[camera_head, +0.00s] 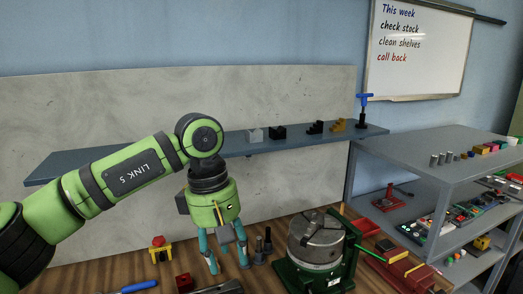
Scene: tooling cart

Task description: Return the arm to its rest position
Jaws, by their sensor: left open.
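My left arm, green and black, comes in from the left and bends down at its wrist. My left gripper (228,264) hangs pointing down above the back of the wooden bench (80,276). Its teal fingers are apart, and I see nothing held between them. Small dark upright pieces (263,246) stand just right of the fingers; whether they touch is unclear. My right arm and gripper do not show.
A grey chuck (316,240) on a green base stands right of the gripper. A wall shelf (300,142) with small stepped blocks runs behind the arm. A grey cart (420,150) stands right.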

